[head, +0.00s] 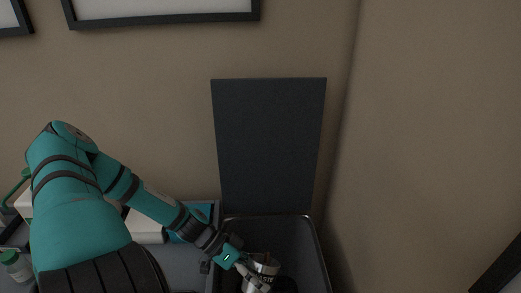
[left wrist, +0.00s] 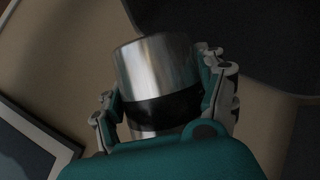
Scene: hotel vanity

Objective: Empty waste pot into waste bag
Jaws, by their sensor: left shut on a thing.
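In the left wrist view the pot (left wrist: 155,65) is shiny silver with a black band, between the two fingers of my left gripper (left wrist: 165,100). The pot's mouth and any contents cannot be made out. A dark shape (head: 285,285) lies beside the pot inside the bin. My right gripper is not in view.
A dark upright panel (head: 269,140), seemingly the bin's raised lid, stands behind the opening against the wall. A grey surface on the left holds a white bottle with a green cap (head: 17,266) and a blue item (head: 203,212). A wall closes the right side.

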